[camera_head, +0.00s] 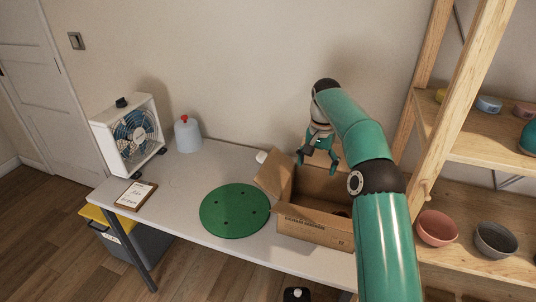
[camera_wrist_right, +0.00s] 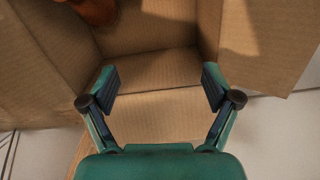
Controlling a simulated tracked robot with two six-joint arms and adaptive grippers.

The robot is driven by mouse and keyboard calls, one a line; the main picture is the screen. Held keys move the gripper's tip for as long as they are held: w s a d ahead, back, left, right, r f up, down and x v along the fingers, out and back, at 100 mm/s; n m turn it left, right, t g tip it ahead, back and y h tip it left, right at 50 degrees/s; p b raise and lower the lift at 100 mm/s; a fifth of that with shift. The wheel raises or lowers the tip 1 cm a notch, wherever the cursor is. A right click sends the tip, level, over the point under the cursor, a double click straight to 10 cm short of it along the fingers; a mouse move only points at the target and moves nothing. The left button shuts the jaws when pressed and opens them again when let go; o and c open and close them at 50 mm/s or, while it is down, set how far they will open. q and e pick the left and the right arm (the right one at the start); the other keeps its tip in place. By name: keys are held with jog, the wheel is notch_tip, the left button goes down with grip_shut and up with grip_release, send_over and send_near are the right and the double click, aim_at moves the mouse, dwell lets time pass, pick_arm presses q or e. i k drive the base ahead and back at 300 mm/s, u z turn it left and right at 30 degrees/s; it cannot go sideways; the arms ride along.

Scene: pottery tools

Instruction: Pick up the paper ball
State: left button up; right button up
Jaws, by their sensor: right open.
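I cannot make out a paper ball for certain in either view. A small whitish rounded thing (camera_head: 261,156) shows behind the left flap of the box in the head view, too small to identify. My right gripper (camera_head: 319,160) is open and empty above the back part of the open cardboard box (camera_head: 314,228). In the right wrist view its spread fingers (camera_wrist_right: 160,82) point at the bare cardboard of the box (camera_wrist_right: 150,62). An orange-brown thing (camera_wrist_right: 96,10) shows partly at the top edge of that view, inside the box. My left gripper is not in view.
A green round mat (camera_head: 235,211) lies left of the box on the white table (camera_head: 185,213). A fan (camera_head: 130,133), a pale bottle with a red top (camera_head: 187,134) and a clipboard (camera_head: 136,195) stand or lie farther left. A wooden shelf (camera_head: 470,191) with bowls stands at the right.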

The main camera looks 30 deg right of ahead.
aim_at(260, 156)
jog(key=z, duration=0.05)
jog(key=i, duration=1)
jog(key=u, duration=0.05)
